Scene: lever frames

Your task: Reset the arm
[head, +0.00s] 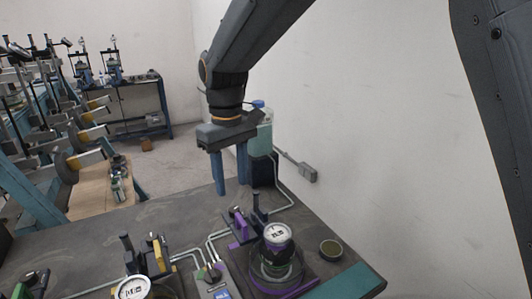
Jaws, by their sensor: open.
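My gripper (230,174) hangs from my arm at the upper middle of the head view, pointing down above the far part of the workbench. Its two blue fingers are apart, with nothing between them. A device with a round dial gauge (277,234) stands below and to the right of the gripper, on a purple-edged base. Small purple clamp-like parts (240,229) sit just below the gripper, apart from its fingertips.
A second gauge (133,288) and a yellow-marked clamp (158,253) stand at the bench's front. A bottle (261,130) stands behind the gripper near the wall. A round dish (331,249) lies at right.

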